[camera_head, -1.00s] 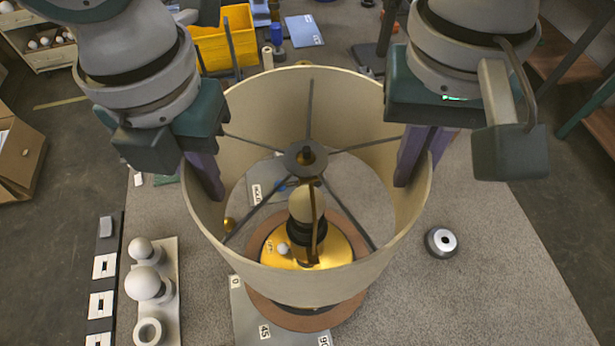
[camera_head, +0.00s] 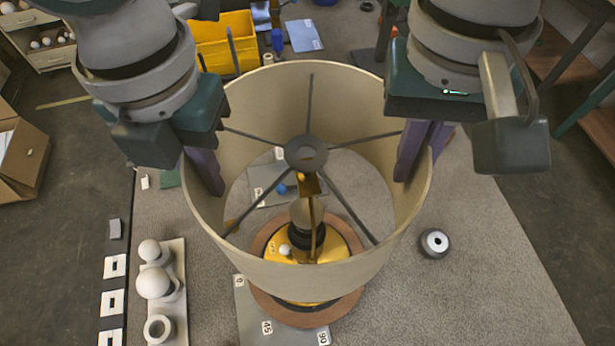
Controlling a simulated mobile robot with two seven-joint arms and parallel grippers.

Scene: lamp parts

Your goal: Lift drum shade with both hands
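The cream drum shade (camera_head: 320,277) hangs upright between my two grippers, open side up, with a dark spoked ring (camera_head: 306,154) across it. My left gripper (camera_head: 203,178) is shut on its left wall and my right gripper (camera_head: 416,160) on its right wall; one finger shows inside on each side. The left outer finger is hidden. The shade's lower edge is apart from the base.
The lamp stands on a brown round disc (camera_head: 303,318) over a grey plate (camera_head: 258,310) with number labels. A pale rack with bulbs (camera_head: 176,255) lies left. A dark ring part (camera_head: 434,243) lies right. A yellow bin (camera_head: 224,45) stands at the back.

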